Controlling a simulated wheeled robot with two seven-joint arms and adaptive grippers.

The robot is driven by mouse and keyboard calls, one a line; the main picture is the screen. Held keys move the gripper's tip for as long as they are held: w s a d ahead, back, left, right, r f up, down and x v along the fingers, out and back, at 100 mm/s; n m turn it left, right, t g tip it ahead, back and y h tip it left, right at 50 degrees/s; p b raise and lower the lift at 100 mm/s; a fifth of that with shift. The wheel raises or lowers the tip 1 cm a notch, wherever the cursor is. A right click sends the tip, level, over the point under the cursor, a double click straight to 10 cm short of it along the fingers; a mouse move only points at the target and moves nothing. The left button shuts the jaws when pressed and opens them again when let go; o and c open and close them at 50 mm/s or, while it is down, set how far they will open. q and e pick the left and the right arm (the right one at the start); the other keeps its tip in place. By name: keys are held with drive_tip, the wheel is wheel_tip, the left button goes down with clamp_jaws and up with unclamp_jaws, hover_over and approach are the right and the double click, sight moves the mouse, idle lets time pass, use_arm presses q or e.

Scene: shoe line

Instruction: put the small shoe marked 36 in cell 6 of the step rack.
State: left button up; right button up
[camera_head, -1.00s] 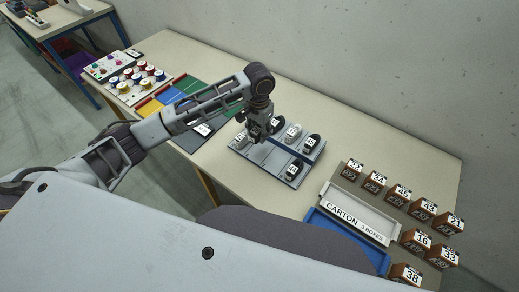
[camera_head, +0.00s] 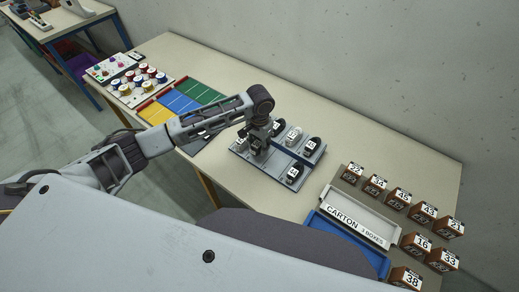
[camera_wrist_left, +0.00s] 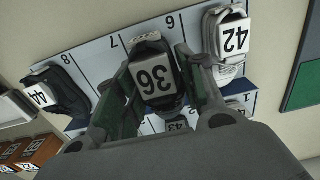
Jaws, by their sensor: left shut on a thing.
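The small dark shoe marked 36 (camera_wrist_left: 153,76) is between the fingers of my left gripper (camera_head: 258,151), which is shut on it. In the left wrist view the shoe is over the space labelled 6 on the step rack (camera_wrist_left: 97,58), between the bare space 7 and a light shoe marked 42 (camera_wrist_left: 232,42). I cannot tell whether it touches the rack. In the head view the rack (camera_head: 272,172) is partly hidden by my gripper, and the held shoe cannot be made out. My right gripper is not in view.
A dark shoe marked 44 (camera_wrist_left: 60,90) is at space 8. A shoe marked 43 (camera_wrist_left: 178,126) is partly hidden behind my gripper. Other shoes (camera_head: 293,135) stand in the rack's back row. A carton tray (camera_head: 357,217) and several brown boxes (camera_head: 399,196) are at the right.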

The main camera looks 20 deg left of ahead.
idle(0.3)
use_arm(q)
drive_tip(key=shift+f, duration=1.85)
drive_tip(key=shift+f, duration=0.1)
drive_tip(key=o, duration=1)
drive_tip(key=shift+r+b, duration=0.4)
drive_tip(key=shift+r, duration=5.7)
drive_tip(key=shift+s, duration=0.1)
